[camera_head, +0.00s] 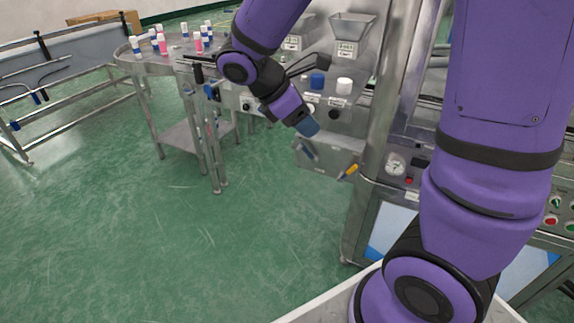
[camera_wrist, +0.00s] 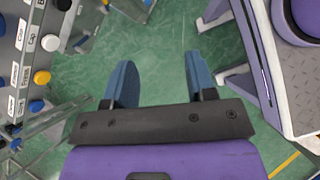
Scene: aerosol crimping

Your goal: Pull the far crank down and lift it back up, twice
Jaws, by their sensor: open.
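My gripper (camera_head: 305,126) is at the end of my purple arm, in front of the steel machine in the head view. In the wrist view its two blue fingers (camera_wrist: 158,62) stand wide apart, with only green floor between them. It touches nothing that I can make out. A yellow-tipped handle (camera_head: 348,171) shows low on the machine, right of and below my gripper. Dark and blue grips (camera_head: 197,73) hang by the round table, left of my gripper. I cannot tell for sure which part is the far crank; my arm hides some of the machine.
A round steel table (camera_head: 150,68) holds several white, blue and pink cans. The machine panel carries a blue knob (camera_head: 317,81) and a white knob (camera_head: 344,86). In the wrist view, a labelled panel with a yellow knob (camera_wrist: 42,77) lies at left. Green floor (camera_head: 270,225) is clear in front.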

